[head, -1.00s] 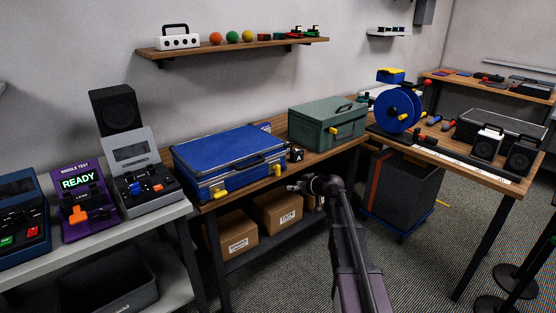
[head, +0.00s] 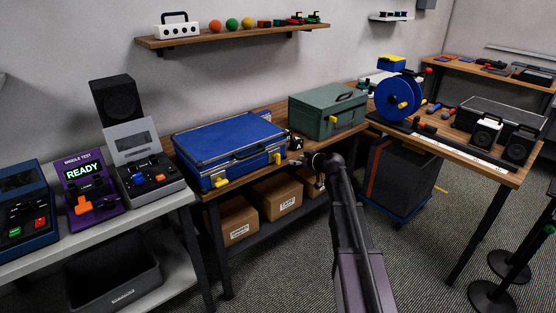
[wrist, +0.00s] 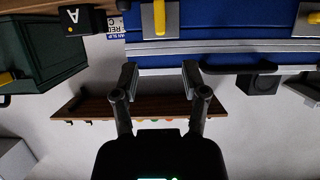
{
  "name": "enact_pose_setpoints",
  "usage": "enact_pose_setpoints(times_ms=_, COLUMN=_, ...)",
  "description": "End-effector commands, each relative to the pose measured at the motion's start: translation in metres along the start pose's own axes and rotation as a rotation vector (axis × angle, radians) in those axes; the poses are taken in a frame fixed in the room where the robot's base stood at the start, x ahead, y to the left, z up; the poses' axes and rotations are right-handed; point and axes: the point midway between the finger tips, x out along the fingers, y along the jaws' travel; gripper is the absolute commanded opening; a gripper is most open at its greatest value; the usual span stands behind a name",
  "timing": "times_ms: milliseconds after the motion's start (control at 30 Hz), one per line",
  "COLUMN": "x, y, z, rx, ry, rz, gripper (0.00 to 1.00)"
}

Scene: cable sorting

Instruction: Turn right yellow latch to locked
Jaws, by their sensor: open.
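The blue case (head: 230,145) lies closed on the wooden bench. Its right yellow latch (head: 278,158) is on the front face near the right end. In the wrist view, which appears upside down, this latch (wrist: 160,17) is an upright yellow lever on a grey plate at the top. The left yellow latch (head: 221,183) is near the case's front left corner. My gripper (head: 300,161) is close to the case's right front. In the wrist view my gripper (wrist: 160,76) is open and empty, its fingers apart from the right latch but roughly lined up with it.
A small black cube (head: 296,142) marked A sits beside the case's right end. A green case (head: 328,113) with a yellow latch stands farther right. A dark handle (wrist: 240,68) protrudes from the blue case's front. Cardboard boxes (head: 276,194) stand on the shelf below.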

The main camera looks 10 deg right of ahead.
Motion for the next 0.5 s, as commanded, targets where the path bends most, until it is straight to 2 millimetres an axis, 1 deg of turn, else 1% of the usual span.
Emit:
enact_pose_setpoints(times_ms=267, x=0.036, y=0.001, z=0.002, rx=-0.001, ry=0.0, rz=-0.002, gripper=0.57)
enact_pose_setpoints(times_ms=500, x=0.073, y=0.001, z=0.002, rx=-0.001, ry=0.0, rz=-0.002, gripper=0.57)
